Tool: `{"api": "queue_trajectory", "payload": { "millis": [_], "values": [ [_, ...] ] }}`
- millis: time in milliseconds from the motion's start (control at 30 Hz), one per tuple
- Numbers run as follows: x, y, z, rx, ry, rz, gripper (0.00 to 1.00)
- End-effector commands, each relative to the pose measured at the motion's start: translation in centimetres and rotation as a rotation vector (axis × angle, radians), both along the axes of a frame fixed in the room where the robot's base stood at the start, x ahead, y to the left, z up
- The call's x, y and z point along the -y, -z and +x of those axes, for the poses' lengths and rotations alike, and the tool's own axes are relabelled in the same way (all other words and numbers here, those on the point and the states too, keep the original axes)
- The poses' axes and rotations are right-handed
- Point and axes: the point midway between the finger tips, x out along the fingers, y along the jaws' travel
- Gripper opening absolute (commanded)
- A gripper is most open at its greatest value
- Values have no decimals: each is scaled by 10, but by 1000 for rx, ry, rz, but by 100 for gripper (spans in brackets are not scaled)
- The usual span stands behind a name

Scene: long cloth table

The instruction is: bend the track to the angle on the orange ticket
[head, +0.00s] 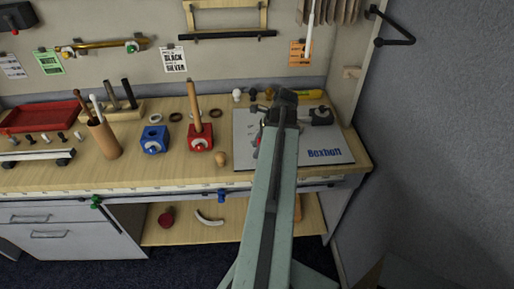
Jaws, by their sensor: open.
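The orange ticket (300,54) hangs on the back wall board at the right; its marking is too small to read, and a pale upright bar partly covers it. My gripper (261,114) is at the far end of my raised arm, over the left part of a pale sheet marked "Boxholt" (325,155). It is open, and its fingers are small and partly hidden by my arm. A dark metal fitting (319,116) sits on the sheet right of my gripper. I cannot clearly make out the track; my arm hides part of the sheet.
A blue block (154,140) and a red block (200,147) with a wooden rod stand left of the sheet. A wooden cup (103,138) and red tray (42,117) are farther left. A curved white piece (209,218) lies on the lower shelf. A side wall bounds the right.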

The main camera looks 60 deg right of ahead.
Motion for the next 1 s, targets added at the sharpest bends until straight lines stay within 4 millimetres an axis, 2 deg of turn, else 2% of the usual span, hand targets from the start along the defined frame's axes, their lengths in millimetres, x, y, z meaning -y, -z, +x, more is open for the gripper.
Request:
{"api": "queue_trajectory", "payload": {
  "millis": [300, 433, 1000],
  "values": [
    [10, -54, -15, 0, 1, 0, 45],
    [15, -70, -22, 0, 2, 1, 45],
    [14, -69, -21, 0, -6, 1, 45]
  ]
}}
